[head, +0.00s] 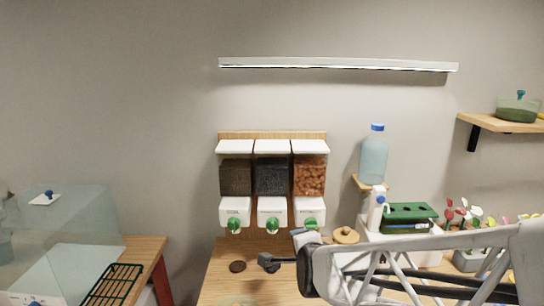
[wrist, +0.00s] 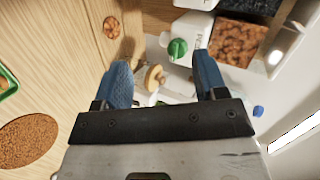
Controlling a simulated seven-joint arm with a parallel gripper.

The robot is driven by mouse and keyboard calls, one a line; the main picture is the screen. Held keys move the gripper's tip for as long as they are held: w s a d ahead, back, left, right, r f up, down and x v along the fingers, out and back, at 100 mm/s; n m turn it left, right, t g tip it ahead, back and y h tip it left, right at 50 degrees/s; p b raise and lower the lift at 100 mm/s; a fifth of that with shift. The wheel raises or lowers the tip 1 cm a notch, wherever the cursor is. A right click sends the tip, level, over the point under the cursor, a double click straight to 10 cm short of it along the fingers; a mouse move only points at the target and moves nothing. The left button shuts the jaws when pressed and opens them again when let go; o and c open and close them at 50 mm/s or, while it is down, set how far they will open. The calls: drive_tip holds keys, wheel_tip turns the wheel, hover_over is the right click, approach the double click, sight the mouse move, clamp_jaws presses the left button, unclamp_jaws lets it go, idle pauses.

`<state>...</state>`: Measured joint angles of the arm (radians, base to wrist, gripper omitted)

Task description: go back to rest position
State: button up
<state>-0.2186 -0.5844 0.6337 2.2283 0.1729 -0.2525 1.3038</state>
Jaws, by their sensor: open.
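My gripper (wrist: 163,72) is open in the wrist view, with its two blue fingers apart. A pale jar with a round tan lid (wrist: 154,77) shows between and beyond the fingers; no finger is seen closed on it. In the head view my arm reaches in from the right edge, and its end is over the wooden counter (head: 222,285), in front of the dispensers. The end is small and partly hidden there. The tan lid (head: 346,235) also shows just right of my arm's end.
Three wall dispensers (head: 272,180) with green knobs hang behind the counter. A blue-capped bottle (head: 373,160), a green-topped rack (head: 408,214) and flowers (head: 462,212) stand to the right. A small brown disc (head: 237,266) lies on the counter. A clear case (head: 75,220) is at left.

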drive_tip(key=s+d+r+n+g, duration=0.1)
drive_tip(key=s+d+n+g, duration=0.2)
drive_tip(key=s, duration=0.5)
drive_tip(key=s+d+r+n+g+h, duration=0.1)
drive_tip(key=s+d+r+n+g, duration=0.1)
drive_tip(key=s+n, duration=0.4)
drive_tip(key=s+d+r+n+g+h, duration=0.1)
drive_tip(key=s+d+n+g, duration=0.4)
drive_tip(key=s, duration=0.4)
drive_tip(key=shift+s+d+r, duration=0.25)
drive_tip(key=shift+s+d, duration=0.15)
drive_tip(key=shift+d, duration=0.35)
